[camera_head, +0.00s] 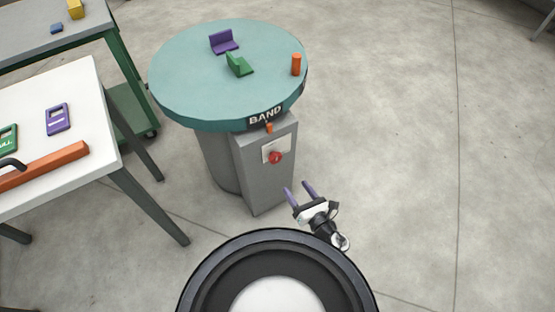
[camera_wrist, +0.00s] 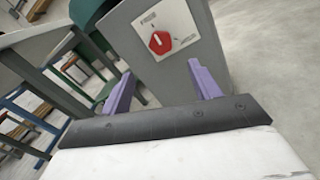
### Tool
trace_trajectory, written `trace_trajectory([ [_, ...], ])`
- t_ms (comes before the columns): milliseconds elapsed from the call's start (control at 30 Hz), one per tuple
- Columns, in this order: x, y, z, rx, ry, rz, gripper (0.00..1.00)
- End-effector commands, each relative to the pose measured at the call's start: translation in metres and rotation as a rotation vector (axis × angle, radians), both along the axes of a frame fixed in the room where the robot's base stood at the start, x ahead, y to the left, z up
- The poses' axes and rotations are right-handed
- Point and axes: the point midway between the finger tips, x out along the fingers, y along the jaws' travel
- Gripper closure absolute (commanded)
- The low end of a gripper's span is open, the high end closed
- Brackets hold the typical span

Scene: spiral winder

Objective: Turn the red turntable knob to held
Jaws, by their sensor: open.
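The red turntable knob (camera_head: 275,157) is on a white plate on the front of a grey box below the teal turntable (camera_head: 185,80). In the wrist view the red knob (camera_wrist: 160,42) shows with a pale pointer mark, and the plate has small labels too blurred to read. My gripper (camera_head: 298,188) is open and empty, in front of the grey box and a little below and right of the knob, apart from it. In the wrist view its two purple fingers (camera_wrist: 161,84) point toward the box, with the knob beyond and between them.
The turntable carries a purple bracket (camera_head: 224,43), a green bracket (camera_head: 239,66) and an orange cylinder (camera_head: 296,65). A BAND label (camera_head: 265,115) is on its rim. A white table (camera_head: 85,95) stands at left. The floor at right is clear.

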Motion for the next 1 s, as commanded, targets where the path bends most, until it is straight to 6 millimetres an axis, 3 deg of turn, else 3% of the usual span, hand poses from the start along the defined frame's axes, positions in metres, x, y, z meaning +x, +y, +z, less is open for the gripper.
trace_trajectory([
  [167, 0.009, 0.005, -0.003, -0.01, 0.001, 0.001, 0.38],
  [700, 0.1, 0.058, -0.003, -0.008, 0.002, 0.002, 0.38],
  [1000, 0.117, 0.068, -0.003, -0.007, 0.003, 0.0, 0.38],
])
